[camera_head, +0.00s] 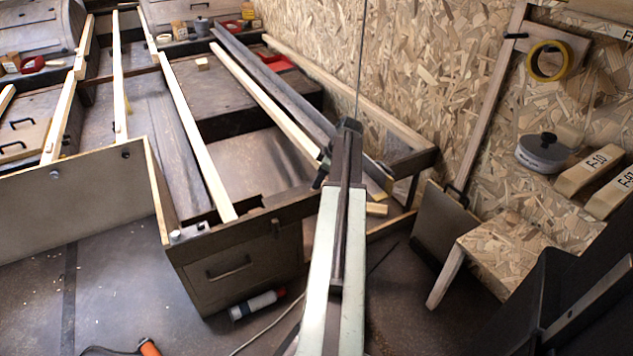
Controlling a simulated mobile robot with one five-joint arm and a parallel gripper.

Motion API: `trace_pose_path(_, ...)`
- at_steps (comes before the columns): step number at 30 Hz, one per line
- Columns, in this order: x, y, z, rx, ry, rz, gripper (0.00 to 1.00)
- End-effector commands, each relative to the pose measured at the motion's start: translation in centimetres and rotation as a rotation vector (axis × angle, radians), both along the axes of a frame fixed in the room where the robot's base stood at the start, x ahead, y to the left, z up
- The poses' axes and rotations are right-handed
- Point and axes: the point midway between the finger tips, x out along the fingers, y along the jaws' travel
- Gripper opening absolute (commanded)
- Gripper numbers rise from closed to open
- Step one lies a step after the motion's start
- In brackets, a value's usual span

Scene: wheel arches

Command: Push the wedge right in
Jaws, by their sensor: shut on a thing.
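My arm rises from the bottom middle and covers the right front corner of the bench. My gripper does not show clearly; its fingers and anything between them are hidden behind my arm. A small pale wooden piece (377,209) sticks out to the right from behind my arm, low beside the bench end. It may be the wedge, but its other end is hidden. I cannot tell how far in it sits or what it touches.
Long pale battens (198,135) lie across the dark wheel-arch framework. A drawer front (235,270) faces me, with a spray can (257,304) on the floor below. A chipboard stool (505,250) stands right of my arm, near a leaning dark panel (440,225).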

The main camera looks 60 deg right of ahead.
Motion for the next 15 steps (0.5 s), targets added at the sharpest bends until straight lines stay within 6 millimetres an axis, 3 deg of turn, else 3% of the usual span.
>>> trace_pose_path(5, 0.2, 0.6, -0.1, 0.003, 0.011, 0.01, 0.0)
trace_pose_path(6, 0.3, 0.7, -0.1, 0.004, 0.013, 0.013, 0.41)
trace_pose_path(7, 0.4, 0.8, -0.1, 0.004, 0.013, 0.015, 0.49)
trace_pose_path(15, 1.1, 1.2, -0.1, 0.004, 0.009, 0.024, 0.51)
